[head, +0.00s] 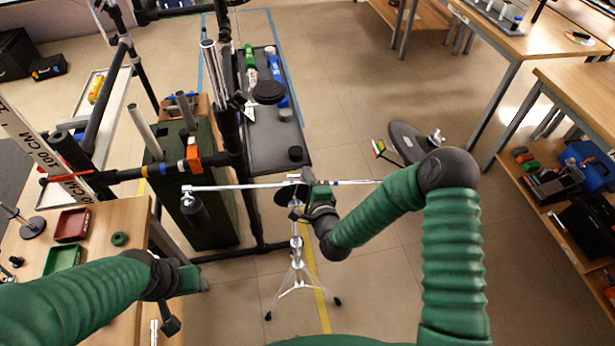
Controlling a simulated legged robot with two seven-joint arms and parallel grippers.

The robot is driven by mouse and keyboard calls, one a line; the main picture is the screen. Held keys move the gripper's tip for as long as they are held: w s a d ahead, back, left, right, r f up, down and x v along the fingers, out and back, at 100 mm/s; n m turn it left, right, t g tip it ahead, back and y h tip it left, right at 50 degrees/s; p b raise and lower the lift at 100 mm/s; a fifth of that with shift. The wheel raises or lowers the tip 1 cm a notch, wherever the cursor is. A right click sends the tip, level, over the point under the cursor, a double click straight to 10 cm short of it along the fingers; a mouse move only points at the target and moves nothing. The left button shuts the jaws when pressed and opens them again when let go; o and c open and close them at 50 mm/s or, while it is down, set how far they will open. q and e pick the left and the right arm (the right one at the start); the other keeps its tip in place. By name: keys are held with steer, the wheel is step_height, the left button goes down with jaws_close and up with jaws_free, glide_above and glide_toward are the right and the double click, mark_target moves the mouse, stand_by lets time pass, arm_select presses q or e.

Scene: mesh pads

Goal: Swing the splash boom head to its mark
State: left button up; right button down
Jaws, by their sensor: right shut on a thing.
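A silver boom rod (240,187) lies nearly level across the top of a chrome tripod stand (297,265). A dark cylinder (196,210) hangs at the rod's left end. I cannot tell which spot is the mark.
A black-framed rack with a grey tray (275,150) stands behind the boom. A green cabinet (212,225) is close on the left. A wooden bench (100,220) is at left. A round dark pad (410,143) lies on the floor at right. The floor right of the stand is mostly clear.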

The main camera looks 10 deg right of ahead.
steer(key=shift+s+f, duration=0.15)
steer(key=shift+f, duration=0.05)
